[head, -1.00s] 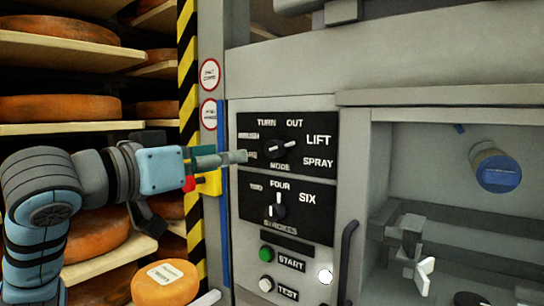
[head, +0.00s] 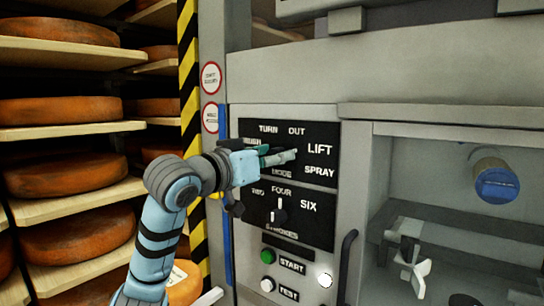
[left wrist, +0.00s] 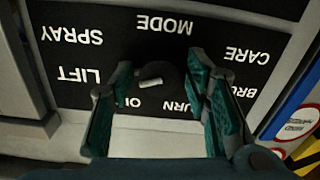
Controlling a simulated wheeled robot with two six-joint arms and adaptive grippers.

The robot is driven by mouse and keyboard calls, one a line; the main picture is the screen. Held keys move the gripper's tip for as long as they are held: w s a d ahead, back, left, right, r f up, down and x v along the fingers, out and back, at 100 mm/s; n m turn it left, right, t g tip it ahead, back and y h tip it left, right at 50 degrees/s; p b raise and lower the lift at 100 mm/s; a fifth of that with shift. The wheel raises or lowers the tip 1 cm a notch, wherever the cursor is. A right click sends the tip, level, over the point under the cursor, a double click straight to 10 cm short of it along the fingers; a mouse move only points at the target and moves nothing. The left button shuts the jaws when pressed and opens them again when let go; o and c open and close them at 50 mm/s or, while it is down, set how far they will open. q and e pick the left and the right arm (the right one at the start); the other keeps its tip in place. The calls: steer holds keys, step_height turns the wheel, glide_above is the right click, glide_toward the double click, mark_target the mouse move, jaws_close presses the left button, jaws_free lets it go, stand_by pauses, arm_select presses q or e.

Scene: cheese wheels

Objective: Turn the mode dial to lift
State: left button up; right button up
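The mode dial (left wrist: 165,85) is a dark knob with a white pointer mark on the black upper panel (head: 330,130). In the left wrist view, which shows the panel upside down, the mark points left, roughly toward the word LIFT (left wrist: 78,75). In the head view LIFT (head: 319,149) is right of the dial. My left gripper (left wrist: 160,65) is open, with one green-padded finger on each side of the dial. I cannot tell whether either finger touches it. In the head view the gripper (head: 285,155) covers most of the dial. My right gripper is not in view.
Below is a strokes dial (head: 278,214), then a green START button (head: 267,256) and a white TEST button (head: 267,285). A dark handle (head: 346,265) stands right of them. Shelves with cheese wheels (head: 60,175) are at left, beside a striped post (head: 188,80).

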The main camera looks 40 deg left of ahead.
arm_select(q)
steer(key=c, duration=0.8)
steer(key=shift+n, duration=0.5)
steer(key=o, duration=1.1)
steer(key=shift+o, duration=0.2)
steer(key=shift+s, duration=0.1)
